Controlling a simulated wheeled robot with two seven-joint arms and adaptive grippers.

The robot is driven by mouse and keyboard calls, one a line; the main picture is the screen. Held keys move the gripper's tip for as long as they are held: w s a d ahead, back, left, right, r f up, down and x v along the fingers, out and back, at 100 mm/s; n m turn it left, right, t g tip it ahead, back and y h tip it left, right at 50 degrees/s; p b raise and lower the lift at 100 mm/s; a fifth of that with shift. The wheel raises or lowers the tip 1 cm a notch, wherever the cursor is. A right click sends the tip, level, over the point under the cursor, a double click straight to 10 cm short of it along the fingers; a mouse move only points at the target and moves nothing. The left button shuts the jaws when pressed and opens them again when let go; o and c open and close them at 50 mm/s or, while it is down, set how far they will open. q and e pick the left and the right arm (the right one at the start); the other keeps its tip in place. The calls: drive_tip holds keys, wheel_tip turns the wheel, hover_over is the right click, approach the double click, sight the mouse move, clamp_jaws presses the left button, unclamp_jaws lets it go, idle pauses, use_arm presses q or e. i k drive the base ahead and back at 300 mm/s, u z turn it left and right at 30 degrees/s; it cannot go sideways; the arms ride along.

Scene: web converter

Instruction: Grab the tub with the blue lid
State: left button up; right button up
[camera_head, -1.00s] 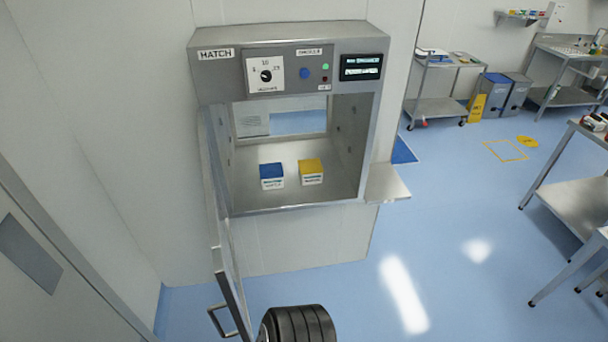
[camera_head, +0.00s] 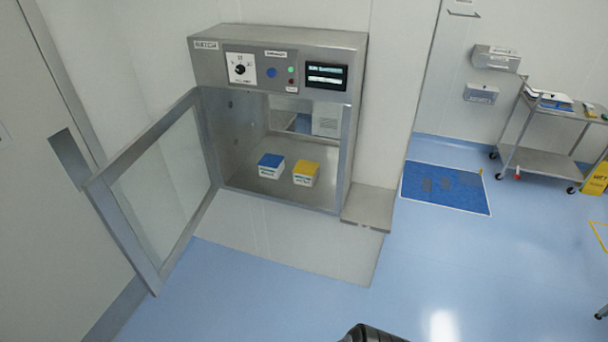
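The tub with the blue lid (camera_head: 270,165) stands upright inside the steel hatch (camera_head: 352,127), on the left of the chamber floor. A tub with a yellow lid (camera_head: 306,173) stands close to its right. Both have white bodies with labels too small to read. The hatch's glass door (camera_head: 155,190) is swung open to the left, so the chamber front is clear. Neither of my grippers shows; only a dark, rounded part, likely of my arm, is at the bottom edge, well away from the tubs.
A small steel shelf (camera_head: 368,207) juts out at the hatch's lower right. A blue mat (camera_head: 445,188) lies on the floor to the right. A steel trolley (camera_head: 545,160) stands at the far right. The floor before the hatch is free.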

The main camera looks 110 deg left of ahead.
sight(271, 166)
drive_tip(key=i, duration=0.6)
drive_tip(key=u, duration=4.55)
